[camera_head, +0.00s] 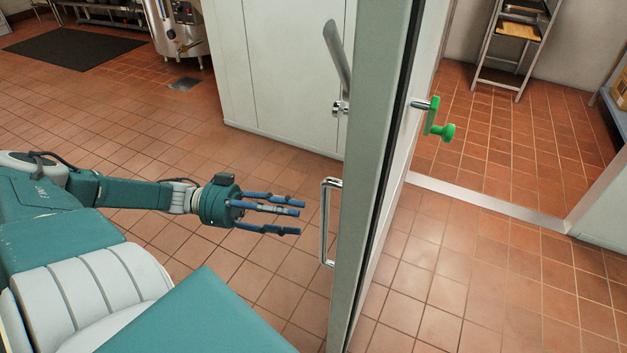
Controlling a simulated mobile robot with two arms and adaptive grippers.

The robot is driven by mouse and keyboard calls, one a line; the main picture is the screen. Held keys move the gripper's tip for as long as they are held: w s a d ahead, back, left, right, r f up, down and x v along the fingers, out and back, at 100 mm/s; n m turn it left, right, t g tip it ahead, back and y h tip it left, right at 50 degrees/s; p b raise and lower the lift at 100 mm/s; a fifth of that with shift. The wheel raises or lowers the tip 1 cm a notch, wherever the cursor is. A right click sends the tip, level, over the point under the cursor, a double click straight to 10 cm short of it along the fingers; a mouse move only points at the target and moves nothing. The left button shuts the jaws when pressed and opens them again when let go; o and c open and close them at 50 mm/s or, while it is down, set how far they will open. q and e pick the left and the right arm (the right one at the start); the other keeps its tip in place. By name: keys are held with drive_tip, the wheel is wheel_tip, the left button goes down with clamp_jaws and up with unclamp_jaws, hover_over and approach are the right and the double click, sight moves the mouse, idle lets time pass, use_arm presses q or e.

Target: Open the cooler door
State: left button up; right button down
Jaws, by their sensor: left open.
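The cooler door (358,180) stands ajar, seen nearly edge-on in the middle right of the head view. Its chrome pull handle (326,222) is on the outer face, and a grey lever (337,58) sits higher up. A green inside release knob (440,126) sticks out from the inner face. My left gripper (292,213) is open and empty, with its blue fingers pointing right, a short way left of the pull handle and apart from it. My right gripper does not show.
The doorway to the right shows a low metal sill (480,201), a tiled floor and a rack (516,40) at the back. White cooler wall panels (283,70) stand behind the door. A steel kettle (180,35) and dark mat (65,55) lie far left. Tiled floor between is clear.

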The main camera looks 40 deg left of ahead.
use_arm(q)
drive_tip(key=b+x, duration=0.2)
drive_tip(key=x, duration=0.9)
drive_tip(key=shift+s+b, duration=0.2)
drive_tip(key=shift+b, duration=0.1)
drive_tip(key=shift+d+r, duration=0.15)
clamp_jaws()
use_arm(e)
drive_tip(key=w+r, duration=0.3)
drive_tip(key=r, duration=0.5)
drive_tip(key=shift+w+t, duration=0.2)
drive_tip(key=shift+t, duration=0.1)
